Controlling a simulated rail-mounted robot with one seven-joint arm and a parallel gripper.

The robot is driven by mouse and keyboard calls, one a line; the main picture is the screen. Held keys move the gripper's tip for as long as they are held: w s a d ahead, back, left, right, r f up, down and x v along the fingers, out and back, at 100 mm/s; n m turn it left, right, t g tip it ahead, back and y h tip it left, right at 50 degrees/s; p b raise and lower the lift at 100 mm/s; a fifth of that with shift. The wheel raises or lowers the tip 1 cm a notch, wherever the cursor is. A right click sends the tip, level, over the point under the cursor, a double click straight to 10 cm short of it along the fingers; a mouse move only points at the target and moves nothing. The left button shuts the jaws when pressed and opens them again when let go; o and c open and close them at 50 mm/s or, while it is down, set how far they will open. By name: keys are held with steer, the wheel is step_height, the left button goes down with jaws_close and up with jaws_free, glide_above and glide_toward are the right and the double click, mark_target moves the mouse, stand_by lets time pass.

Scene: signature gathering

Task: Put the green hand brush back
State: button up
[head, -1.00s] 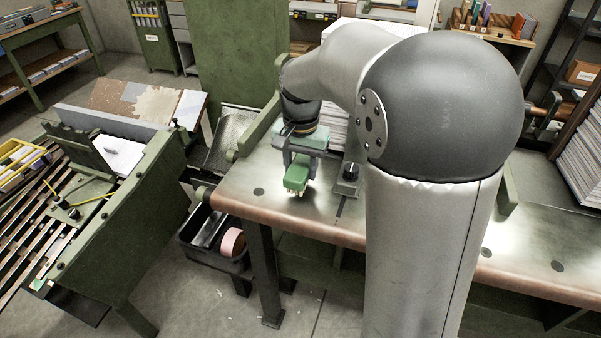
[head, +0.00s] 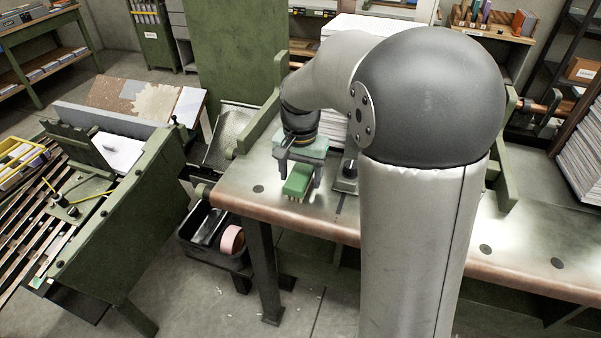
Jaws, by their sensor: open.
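The green hand brush (head: 297,182) is on the metal-topped bench (head: 250,205), near the bench's left front corner, with its pale bristles facing down. My gripper (head: 299,176) is directly above and around it, with one finger to the left of the brush and one to the right. The fingers are spread, with gaps showing beside the brush. The back of the brush is partly hidden under the gripper body.
A small device with a black knob (head: 351,167) stands just right of my gripper. A stack of white paper (head: 334,131) is behind it. A black bin (head: 213,240) holding a pink roll is below the bench's left end. A green slatted machine (head: 125,215) stands left.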

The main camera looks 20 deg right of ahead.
mark_target(301, 172)
step_height(301, 172, up, 12)
steer(key=s+f+n, duration=0.3)
steer(key=s+f, duration=0.3)
steer(key=s, duration=0.5)
steer(key=s+f+n, duration=0.4)
steer(key=s+f, duration=0.2)
steer(key=s, duration=0.5)
steer(key=shift+a+f, duration=0.35)
steer(key=shift+a, duration=0.05)
